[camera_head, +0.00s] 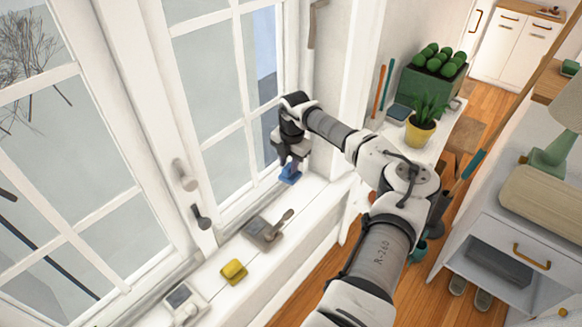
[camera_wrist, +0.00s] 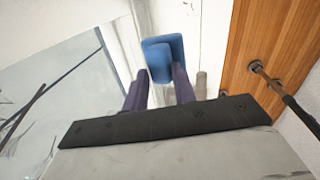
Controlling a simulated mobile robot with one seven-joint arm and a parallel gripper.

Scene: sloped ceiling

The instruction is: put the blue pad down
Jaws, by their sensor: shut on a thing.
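The blue pad (camera_head: 290,174) is a small blue block held at the tips of my gripper (camera_head: 289,164), just above the far end of the white window sill (camera_head: 318,187). In the wrist view the blue pad (camera_wrist: 162,58) sits between the two dark fingers of my gripper (camera_wrist: 160,82), which are shut on it. Whether the pad touches the sill is hard to tell.
On the sill stand a grey tray-like item with a handle (camera_head: 268,231), a yellow block (camera_head: 233,271) and a small pale device (camera_head: 182,302). The window frame (camera_head: 213,130) with its handles rises close beside. A white shelf with a potted plant (camera_head: 424,120) stands beyond.

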